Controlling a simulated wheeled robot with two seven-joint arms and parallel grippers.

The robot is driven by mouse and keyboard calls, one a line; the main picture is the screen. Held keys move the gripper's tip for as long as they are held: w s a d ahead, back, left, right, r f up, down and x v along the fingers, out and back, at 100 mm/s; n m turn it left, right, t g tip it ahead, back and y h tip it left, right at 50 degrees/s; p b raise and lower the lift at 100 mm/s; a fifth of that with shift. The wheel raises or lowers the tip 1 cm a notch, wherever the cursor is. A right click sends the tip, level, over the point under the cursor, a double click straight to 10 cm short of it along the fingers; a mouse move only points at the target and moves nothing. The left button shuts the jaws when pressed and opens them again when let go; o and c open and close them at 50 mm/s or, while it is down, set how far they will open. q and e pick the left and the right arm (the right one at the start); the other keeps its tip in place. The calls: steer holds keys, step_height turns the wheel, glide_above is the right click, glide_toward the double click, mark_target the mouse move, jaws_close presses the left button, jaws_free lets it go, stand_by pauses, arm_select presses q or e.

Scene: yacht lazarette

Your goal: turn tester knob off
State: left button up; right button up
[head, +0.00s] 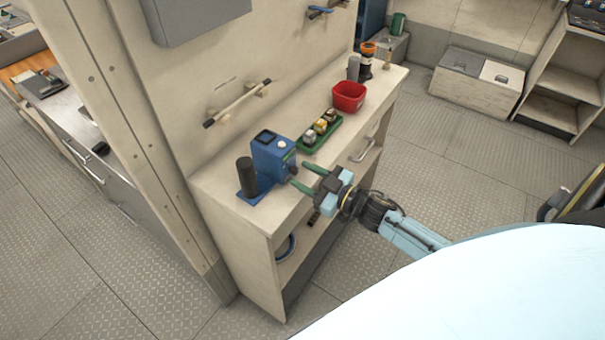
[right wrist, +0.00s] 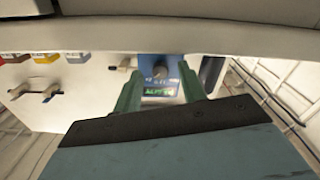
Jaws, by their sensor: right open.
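The tester is a blue box (head: 272,154) near the left end of the cabinet top in the head view, with a dark cylinder (head: 246,178) standing beside it. A small pale round part shows on its right-facing side; the knob is too small to make out surely there. In the right wrist view the blue tester front (right wrist: 148,68) shows between and beyond the fingers, with a dark knob-like part (right wrist: 160,73) and a lit green display. My right gripper (head: 306,178) is open and empty, its green fingers pointing at the tester's front. Contact cannot be told. My left gripper is out of view.
A green tray (head: 312,145) with several small blocks and a red bin (head: 348,96) stand farther along the cabinet top (head: 225,190). A wall bar (head: 237,104) is behind. Drawer handles face my arm.

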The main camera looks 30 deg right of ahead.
steer(key=shift+w+a, duration=0.25)
steer(key=shift+w, duration=0.2)
jaws_close()
